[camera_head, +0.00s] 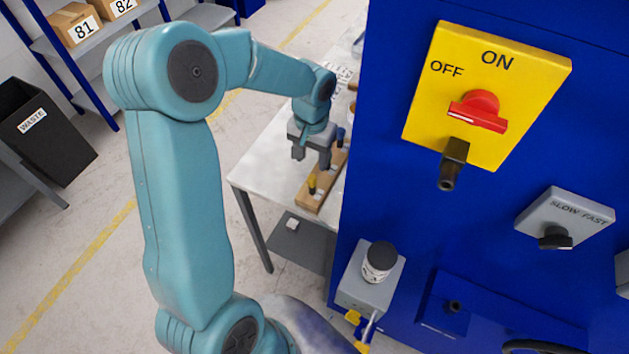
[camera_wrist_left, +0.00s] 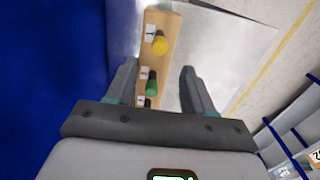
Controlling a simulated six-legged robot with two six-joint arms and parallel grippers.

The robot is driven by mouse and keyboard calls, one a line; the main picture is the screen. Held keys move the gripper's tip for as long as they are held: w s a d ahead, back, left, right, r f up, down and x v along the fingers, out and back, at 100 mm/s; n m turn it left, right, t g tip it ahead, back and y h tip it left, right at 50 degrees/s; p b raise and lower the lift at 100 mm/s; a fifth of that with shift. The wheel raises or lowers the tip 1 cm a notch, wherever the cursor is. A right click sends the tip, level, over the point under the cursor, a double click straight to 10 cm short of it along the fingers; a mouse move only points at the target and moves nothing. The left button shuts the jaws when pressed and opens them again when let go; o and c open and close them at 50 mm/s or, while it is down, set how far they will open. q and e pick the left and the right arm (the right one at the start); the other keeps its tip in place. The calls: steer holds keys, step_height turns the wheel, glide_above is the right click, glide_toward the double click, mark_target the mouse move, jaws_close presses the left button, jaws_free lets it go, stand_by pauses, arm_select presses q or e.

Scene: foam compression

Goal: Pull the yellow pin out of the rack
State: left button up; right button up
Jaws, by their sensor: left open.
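The yellow pin (camera_head: 312,184) stands in a wooden rack (camera_head: 309,202) on the white table. The pin also shows in the left wrist view (camera_wrist_left: 160,44), near the top of the rack (camera_wrist_left: 172,31). A green pin (camera_wrist_left: 151,88) stands in the same rack, between the fingers as seen in the left wrist view. My left gripper (camera_head: 311,160) is open and empty, pointing down over the rack. In the left wrist view the yellow pin lies beyond the fingertips (camera_wrist_left: 157,70), apart from both. My right gripper is not in view.
A blue machine cabinet (camera_head: 390,190) stands close to the right of the table (camera_head: 262,165), with a yellow switch panel (camera_head: 430,110). A black waste bin (camera_head: 40,135) and a shelf with boxes (camera_head: 75,25) are at the left. The tabletop left of the rack is clear.

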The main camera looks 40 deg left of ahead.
mark_target(312, 177)
arm_select(q)
step_height(312, 177, down, 8)
steer(key=b, duration=0.6)
steer(key=shift+s+d+f+b, duration=0.1)
steer(key=shift+s+f+b, duration=0.1)
steer(key=shift+f+b, duration=0.1)
steer(key=shift+w, duration=0.15)
steer(key=shift+r, duration=0.1)
stand_by(0.4)
